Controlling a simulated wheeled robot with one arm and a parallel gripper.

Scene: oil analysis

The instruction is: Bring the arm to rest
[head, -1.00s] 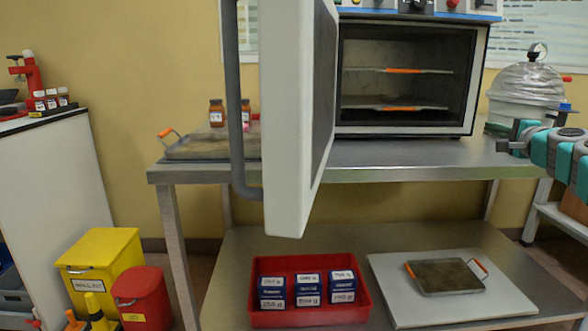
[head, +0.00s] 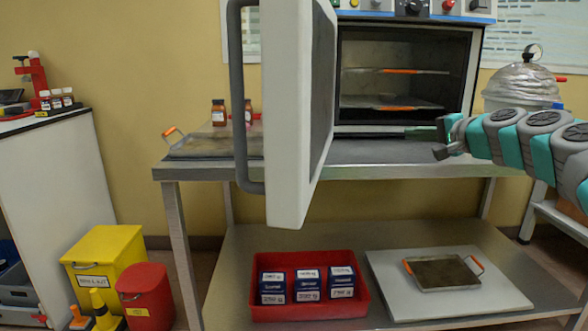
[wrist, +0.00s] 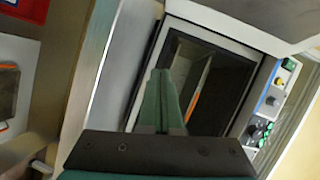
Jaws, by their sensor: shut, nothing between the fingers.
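My gripper (head: 446,138) is in the head view at the right, just in front of the oven's lower right corner and above the steel table (head: 400,176). In the wrist view its green fingers (wrist: 162,100) are together, with nothing between them, and point towards the open oven. My teal and grey arm reaches in from the right edge of the head view. The oven (head: 405,75) is open and holds two shelves with orange-edged parts. The oven door (head: 290,130) stands swung out towards me, left of the opening.
A tray with an orange handle (head: 200,147) and brown jars (head: 219,113) are on the table behind the door. A red bin of blue boxes (head: 307,310) and a small tray (head: 442,271) on a white board are on the lower shelf. A domed vessel (head: 522,85) stands at right.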

